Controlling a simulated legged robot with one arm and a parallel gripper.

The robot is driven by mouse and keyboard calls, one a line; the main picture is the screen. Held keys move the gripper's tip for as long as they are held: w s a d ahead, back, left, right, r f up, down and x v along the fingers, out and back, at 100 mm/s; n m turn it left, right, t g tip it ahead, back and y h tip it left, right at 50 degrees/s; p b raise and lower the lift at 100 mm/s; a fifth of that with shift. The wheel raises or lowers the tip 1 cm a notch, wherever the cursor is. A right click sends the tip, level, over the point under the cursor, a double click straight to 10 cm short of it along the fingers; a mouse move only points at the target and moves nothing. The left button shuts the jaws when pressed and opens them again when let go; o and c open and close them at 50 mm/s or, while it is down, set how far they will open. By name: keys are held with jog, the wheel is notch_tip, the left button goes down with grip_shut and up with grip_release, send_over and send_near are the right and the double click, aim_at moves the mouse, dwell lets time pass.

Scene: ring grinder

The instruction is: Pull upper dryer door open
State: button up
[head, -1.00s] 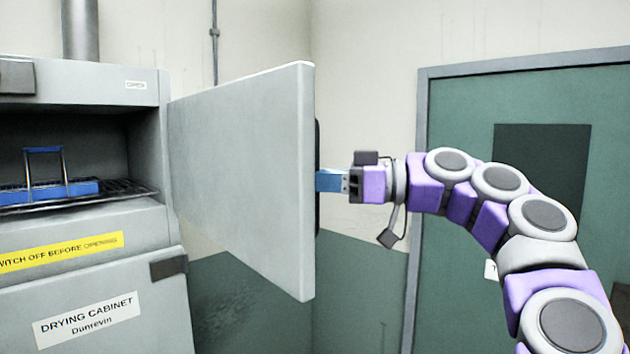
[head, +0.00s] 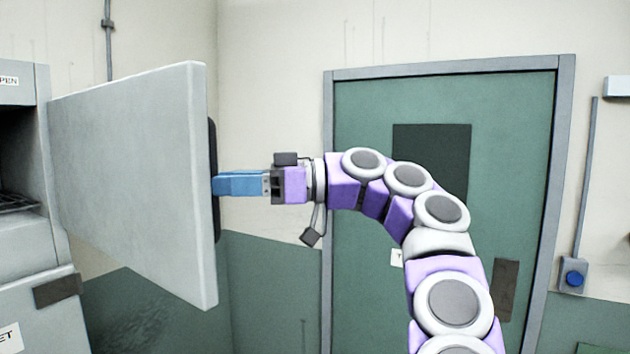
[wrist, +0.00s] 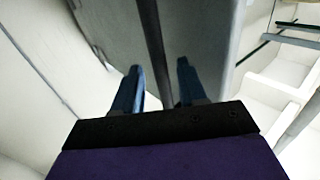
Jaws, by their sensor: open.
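The upper dryer door (head: 130,165), a thick pale grey panel, stands swung well out from the cabinet (head: 25,245) in the head view. Its dark handle (head: 215,180) shows along the panel's outer edge. My gripper (head: 216,184), with blue fingers, is at the handle's side of the door, its tips next to the handle. In the wrist view my gripper (wrist: 158,75) is open, and the dark handle bar (wrist: 152,40) runs down between the two spread fingers. The head view does not show whether the fingers touch the bar.
The cabinet's opening (head: 18,155) shows a dark rack inside at the left edge. A green door (head: 490,130) in a grey frame stands behind my arm.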

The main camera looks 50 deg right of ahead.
jog(key=p+v, duration=1.1)
jog(key=v, duration=0.3)
jog(key=shift+p, duration=0.4)
dwell(0.6)
